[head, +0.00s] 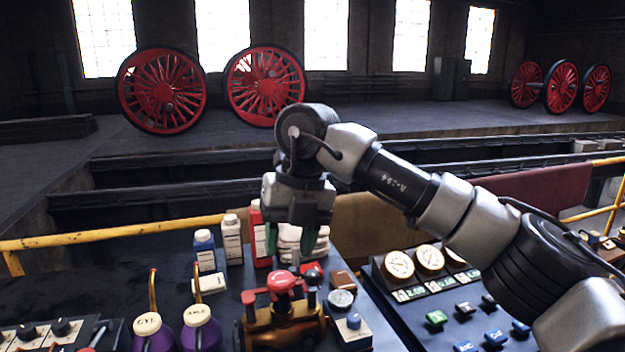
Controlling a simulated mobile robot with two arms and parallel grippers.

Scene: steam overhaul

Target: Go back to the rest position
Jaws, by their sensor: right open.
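My right gripper (291,250) hangs pointing down over the dark bench in the middle of the head view, its arm coming in from the right. Its green-tipped fingers are apart, with nothing held between them. A pile of folded white cloths (290,237) lies just behind the fingers; I cannot tell whether they touch. A brass valve assembly with a red knob (281,281) stands below and in front of the gripper. My left gripper is not in view.
Bottles (232,240) stand left of the gripper, and purple oil cans (201,328) nearer the front. A gauge panel (428,258) with coloured buttons stands at right, under my arm. A yellow rail (110,234) runs behind the bench. Red wheels (162,90) stand far back.

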